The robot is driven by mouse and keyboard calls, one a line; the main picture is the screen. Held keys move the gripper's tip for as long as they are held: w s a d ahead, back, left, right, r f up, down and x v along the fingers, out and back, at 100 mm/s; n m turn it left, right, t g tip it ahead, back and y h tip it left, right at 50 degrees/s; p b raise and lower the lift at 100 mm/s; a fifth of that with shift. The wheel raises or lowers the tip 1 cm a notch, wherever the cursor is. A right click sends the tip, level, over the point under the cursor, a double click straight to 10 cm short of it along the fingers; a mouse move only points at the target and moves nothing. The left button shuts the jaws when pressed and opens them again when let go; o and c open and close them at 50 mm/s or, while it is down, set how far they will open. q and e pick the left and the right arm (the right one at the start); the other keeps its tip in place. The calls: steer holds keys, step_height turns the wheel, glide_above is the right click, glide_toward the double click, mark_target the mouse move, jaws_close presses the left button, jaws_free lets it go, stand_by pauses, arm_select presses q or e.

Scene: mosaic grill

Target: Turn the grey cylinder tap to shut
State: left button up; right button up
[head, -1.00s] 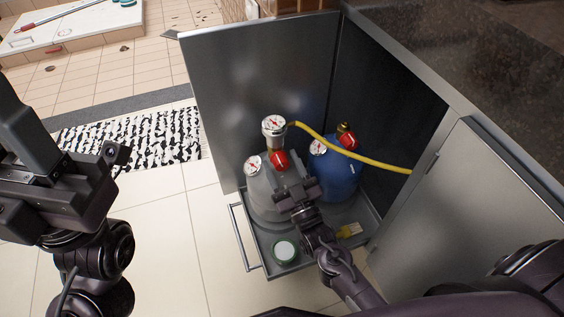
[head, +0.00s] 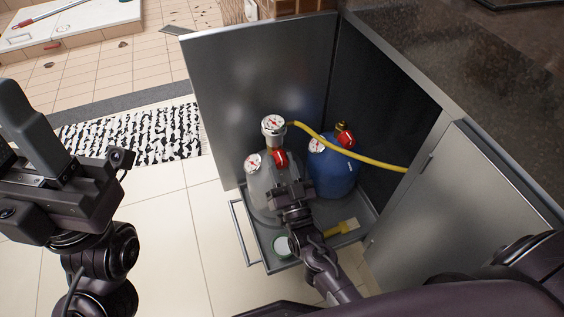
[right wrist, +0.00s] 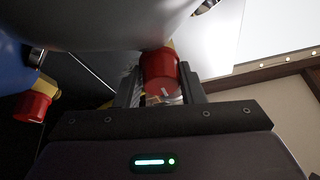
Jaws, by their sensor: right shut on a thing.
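The grey cylinder (head: 259,200) stands upright in the open cabinet, with a round gauge (head: 253,162) on its shoulder. Its red tap (head: 280,158) is on the near side of the neck, below the regulator with the yellow hose. My right gripper (head: 282,176) is in front of it, shut on this tap. In the right wrist view the red tap (right wrist: 160,75) sits between the two fingers (right wrist: 163,86). The fingers partly hide the tap in the head view. My left gripper (head: 14,135) is raised at the left, partly cut off by the picture edge, far from the cylinder.
A blue cylinder (head: 333,175) with its own red tap (head: 346,138) stands just right. The yellow hose (head: 345,152) runs across to the cabinet's right side. A round green-rimmed item (head: 281,246) and a yellow-handled brush (head: 341,229) lie on the pull-out tray (head: 257,240).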

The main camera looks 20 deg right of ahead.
steer(key=o, duration=1)
steer(key=shift+s, duration=0.1)
steer(key=p+v, duration=0.1)
steer(key=v, duration=0.6)
steer(key=shift+s+f, duration=0.2)
steer(key=shift+s, duration=0.1)
